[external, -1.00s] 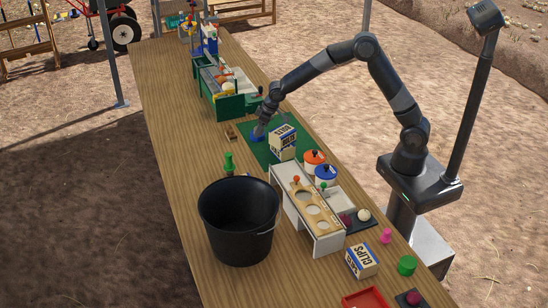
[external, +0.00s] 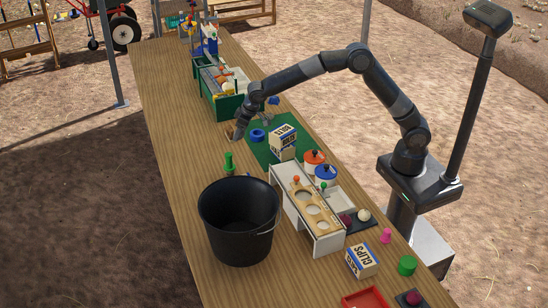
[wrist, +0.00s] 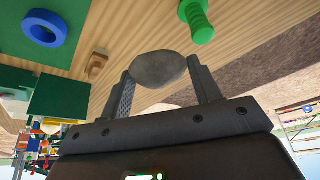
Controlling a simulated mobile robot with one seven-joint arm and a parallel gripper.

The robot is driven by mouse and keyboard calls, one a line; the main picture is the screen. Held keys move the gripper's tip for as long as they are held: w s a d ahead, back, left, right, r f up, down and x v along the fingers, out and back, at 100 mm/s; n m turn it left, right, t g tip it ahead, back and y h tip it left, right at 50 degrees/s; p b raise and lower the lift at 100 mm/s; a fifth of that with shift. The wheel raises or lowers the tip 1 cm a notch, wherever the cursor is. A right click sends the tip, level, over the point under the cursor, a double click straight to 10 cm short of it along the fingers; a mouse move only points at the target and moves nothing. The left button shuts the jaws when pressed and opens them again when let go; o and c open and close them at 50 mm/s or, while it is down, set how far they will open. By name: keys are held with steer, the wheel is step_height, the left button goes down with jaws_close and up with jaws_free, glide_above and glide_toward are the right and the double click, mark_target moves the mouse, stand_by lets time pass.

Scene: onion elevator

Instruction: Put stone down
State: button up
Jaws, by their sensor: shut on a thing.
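My gripper (wrist: 160,78) is shut on a grey, rounded stone (wrist: 158,69), which sits between the two fingertips in the wrist view. In the external view my gripper (external: 236,133) is low over the table, to the left of the green mat (external: 291,158). The stone cannot be made out there. Whether the stone touches the table is not clear. A small wooden block (wrist: 97,66) lies on the table beside the fingers. A blue ring (wrist: 45,28) lies on the mat; it also shows in the external view (external: 258,135).
A green peg (external: 229,163) stands near a large black bucket (external: 213,212). A box of bolts (external: 278,150) stands on the mat. A green bin (external: 222,107) is behind my gripper. Bare table (external: 180,130) lies to the left.

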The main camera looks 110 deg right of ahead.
steer(key=w+a+r, duration=0.3)
steer(key=w+a, duration=0.3)
steer(key=a, duration=0.2)
steer(key=w+a+r, duration=0.2)
steer(key=w+a, duration=0.3)
steer(key=a, duration=0.3)
step_height(320, 180, up, 3)
glide_above(240, 224)
steer(key=w+d, duration=0.3)
steer(key=w, duration=0.1)
steer(key=shift+m, duration=0.8)
steer(key=a+f, duration=0.2)
steer(key=f, duration=0.3)
steer(key=a+f, duration=0.3)
steer(key=f, duration=0.3)
steer(key=a+f, duration=0.3)
steer(key=f, duration=0.3)
steer(key=shift+w+a+f, duration=0.1)
steer(key=shift+w+f, duration=0.15)
steer(key=shift+w, duration=0.05)
steer(key=shift+f, duration=2.4)
steer(key=o, duration=1.1)
steer(key=shift+f, duration=0.15)
steer(key=shift+o, duration=0.2)
